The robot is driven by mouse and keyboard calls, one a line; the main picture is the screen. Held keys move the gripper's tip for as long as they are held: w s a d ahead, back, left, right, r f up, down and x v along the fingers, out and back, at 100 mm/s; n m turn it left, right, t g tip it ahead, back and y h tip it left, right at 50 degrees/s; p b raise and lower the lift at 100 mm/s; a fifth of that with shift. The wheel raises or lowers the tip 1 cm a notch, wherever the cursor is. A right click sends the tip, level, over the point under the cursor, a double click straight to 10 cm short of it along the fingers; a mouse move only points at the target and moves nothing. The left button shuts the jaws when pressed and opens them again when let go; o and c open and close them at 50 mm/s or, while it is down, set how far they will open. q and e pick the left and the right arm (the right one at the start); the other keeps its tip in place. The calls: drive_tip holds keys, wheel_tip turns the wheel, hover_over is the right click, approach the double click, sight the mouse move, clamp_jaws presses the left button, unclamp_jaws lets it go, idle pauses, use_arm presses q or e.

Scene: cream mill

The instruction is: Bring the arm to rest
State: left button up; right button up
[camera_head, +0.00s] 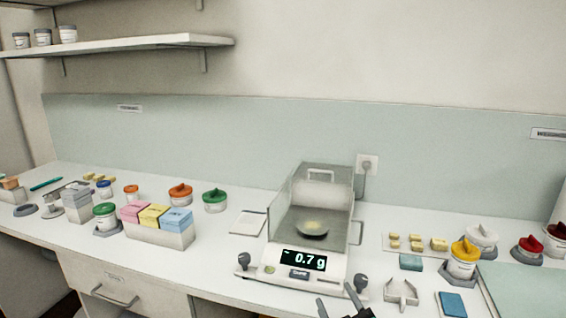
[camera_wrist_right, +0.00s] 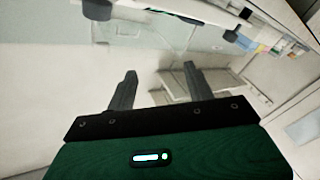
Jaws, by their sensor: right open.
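My right gripper (camera_head: 337,297) shows at the bottom edge of the head view, in front of the bench and below the balance. In the right wrist view the two dark fingers of this gripper (camera_wrist_right: 161,72) stand apart with nothing between them. The rest of the right arm is hidden below the head picture. My left gripper is in neither view. The balance (camera_head: 310,225) stands on the bench with its display (camera_head: 303,260) reading 0.7 g. A dish (camera_head: 312,228) with a little yellowish matter sits inside its clear housing.
A grey forked holder (camera_head: 401,291) and a blue block (camera_head: 452,304) lie right of the gripper. A tray of pink, yellow and blue boxes (camera_head: 160,236) stands left of the balance. A drawer handle (camera_head: 114,297) juts below the bench.

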drive_tip(key=s+d+f+m+g+h, duration=0.2)
drive_tip(key=s+d+f+m+g, duration=0.15)
drive_tip(key=s+f, duration=0.35)
drive_tip(key=s+d+f+m+g+h, duration=0.2)
drive_tip(key=s+d+f+g, duration=0.35)
drive_tip(key=f, duration=0.35)
drive_tip(key=s+d+f+g, duration=0.1)
drive_tip(key=s+f+g, duration=0.2)
drive_tip(key=s, duration=0.6)
drive_tip(key=s+d+f+g, duration=0.2)
drive_tip(key=s+f+g, duration=0.15)
drive_tip(key=s, duration=0.45)
wheel_tip(320, 180, down, 29)
drive_tip(key=p, duration=0.4)
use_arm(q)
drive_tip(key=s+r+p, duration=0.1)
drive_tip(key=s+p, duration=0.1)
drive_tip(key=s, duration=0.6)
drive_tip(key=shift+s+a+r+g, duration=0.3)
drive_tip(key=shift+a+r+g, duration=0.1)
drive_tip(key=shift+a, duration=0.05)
use_arm(e)
drive_tip(key=s+d+f+g, duration=0.2)
drive_tip(key=s+d+f, duration=0.1)
drive_tip(key=s+f, duration=1.2)
drive_tip(key=s, duration=0.4)
drive_tip(key=shift+s+f, duration=0.15)
drive_tip(key=shift+f, duration=0.1)
drive_tip(key=shift+m, duration=0.25)
